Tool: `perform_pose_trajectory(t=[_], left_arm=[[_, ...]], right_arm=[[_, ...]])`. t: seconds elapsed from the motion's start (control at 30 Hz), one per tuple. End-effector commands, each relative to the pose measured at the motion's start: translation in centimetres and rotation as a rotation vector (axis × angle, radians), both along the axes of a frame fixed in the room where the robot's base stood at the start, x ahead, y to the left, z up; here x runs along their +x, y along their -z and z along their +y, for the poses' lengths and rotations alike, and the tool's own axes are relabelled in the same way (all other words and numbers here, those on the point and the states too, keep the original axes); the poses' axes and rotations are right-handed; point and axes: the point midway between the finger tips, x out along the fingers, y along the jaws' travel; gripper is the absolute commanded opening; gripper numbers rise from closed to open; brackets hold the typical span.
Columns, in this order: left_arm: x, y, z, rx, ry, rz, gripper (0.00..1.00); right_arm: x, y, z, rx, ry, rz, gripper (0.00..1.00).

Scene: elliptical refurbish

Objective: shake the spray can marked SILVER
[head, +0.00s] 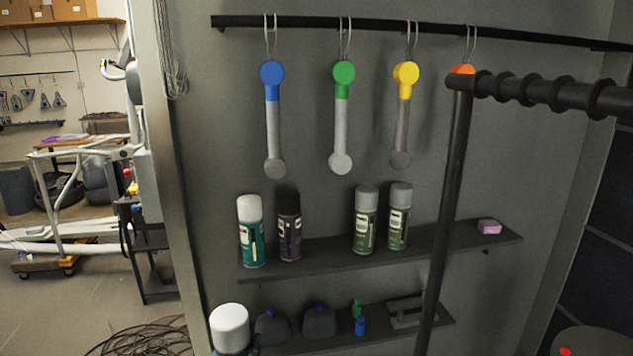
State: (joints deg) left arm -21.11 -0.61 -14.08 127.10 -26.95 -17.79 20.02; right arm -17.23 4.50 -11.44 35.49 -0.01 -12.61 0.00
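Several spray cans stand upright on the upper dark shelf (325,254). A teal can (252,232) with a white cap is at the left, beside a dark purple can (290,226) with a black cap. Further right, two green cans with grey caps stand close together, the left one (365,220) and the right one (399,217). The lettering on the labels is too small to read, so I cannot tell which can is marked SILVER. Neither of my grippers is recognisable in the head view.
A white-topped, dark blue cylindrical thing (230,328) is close at the bottom edge; I cannot tell what it is. A dark upright pole (446,200) stands before the shelves. Wrenches hang from a rail (420,27). A pink block (489,227) lies at the shelf's right.

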Motion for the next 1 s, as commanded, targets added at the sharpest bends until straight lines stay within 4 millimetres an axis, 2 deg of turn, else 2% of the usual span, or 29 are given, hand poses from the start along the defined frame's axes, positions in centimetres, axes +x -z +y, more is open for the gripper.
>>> perform_pose_trajectory(t=[0.03, 0.1, 0.27, 0.3, 0.4, 0.47, 0.5, 0.53, 0.6, 0.67, 0.7, 0.73, 0.77, 0.8, 0.83, 0.9, 0.93, 0.97, 1.0], left_arm=[[-1.7, 0.4, 1.4, -0.001, -0.020, -0.001, 0.23], [-3.5, 0.2, 2.9, -0.001, -0.044, -0.002, 0.23], [-6.2, -0.5, 5.1, -0.001, -0.077, -0.004, 0.23], [-6.5, 0.4, 5.4, -0.002, -0.083, 0.003, 0.23], [-7.1, 7.1, 5.8, -0.009, -0.093, 0.016, 0.23], [-7.0, 8.4, 5.8, -0.005, -0.090, 0.002, 0.23], [-7.0, 8.0, 5.8, -0.002, -0.088, -0.006, 0.23], [-6.9, 6.5, 5.8, 0.000, -0.084, -0.016, 0.23], [-7.0, 1.3, 5.7, 0.002, -0.079, -0.028, 0.23], [-7.0, -1.2, 5.7, 0.000, -0.081, -0.020, 0.23], [-7.0, -1.3, 5.7, -0.001, -0.083, -0.009, 0.23], [-7.0, -0.5, 5.8, -0.002, -0.087, 0.000, 0.23], [-7.0, 1.5, 5.8, -0.004, -0.091, 0.012, 0.23], [-7.1, 4.7, 5.9, -0.007, -0.094, 0.021, 0.23], [-7.1, 6.6, 5.9, -0.008, -0.094, 0.020, 0.23], [-7.0, 8.4, 5.8, -0.006, -0.090, 0.002, 0.23], [-7.0, 8.3, 5.8, -0.004, -0.088, -0.004, 0.23], [-6.9, 7.1, 5.7, -0.002, -0.085, -0.013, 0.23], [-6.9, 4.3, 5.7, 0.000, -0.081, -0.023, 0.23]], right_arm=[[0.1, 0.8, 0.0, 0.000, 0.000, -0.001, 0.40], [0.1, 1.2, 0.0, -0.001, 0.000, -0.002, 0.40], [0.2, 1.7, 0.0, -0.001, 0.000, -0.002, 0.40], [0.1, 1.8, 0.0, -0.001, 0.000, -0.002, 0.40], [0.2, 1.8, -0.1, -0.001, 0.000, -0.002, 0.40], [0.2, 1.8, -0.1, -0.001, 0.000, -0.002, 0.40], [0.2, 1.7, -0.1, -0.001, 0.000, -0.002, 0.40], [0.1, 1.7, -0.1, -0.001, -0.001, -0.002, 0.40], [0.2, 1.7, -0.1, -0.002, -0.001, -0.002, 0.40], [0.2, 1.8, -0.2, -0.002, -0.001, -0.004, 0.40], [0.3, 1.8, -0.2, -0.002, -0.001, -0.004, 0.40], [0.2, 1.8, -0.3, -0.003, -0.002, -0.004, 0.40], [0.2, 1.8, -0.3, -0.003, -0.002, -0.004, 0.40], [0.2, 1.8, -0.4, -0.004, -0.002, -0.003, 0.40], [0.2, 1.8, -0.3, -0.004, -0.002, -0.003, 0.40], [0.2, 1.7, -0.3, -0.004, -0.002, -0.003, 0.40], [0.1, 1.7, -0.3, -0.004, -0.002, -0.002, 0.40], [0.1, 1.7, -0.3, -0.004, -0.002, -0.002, 0.40], [0.1, 1.7, -0.3, -0.004, -0.002, -0.001, 0.40]])
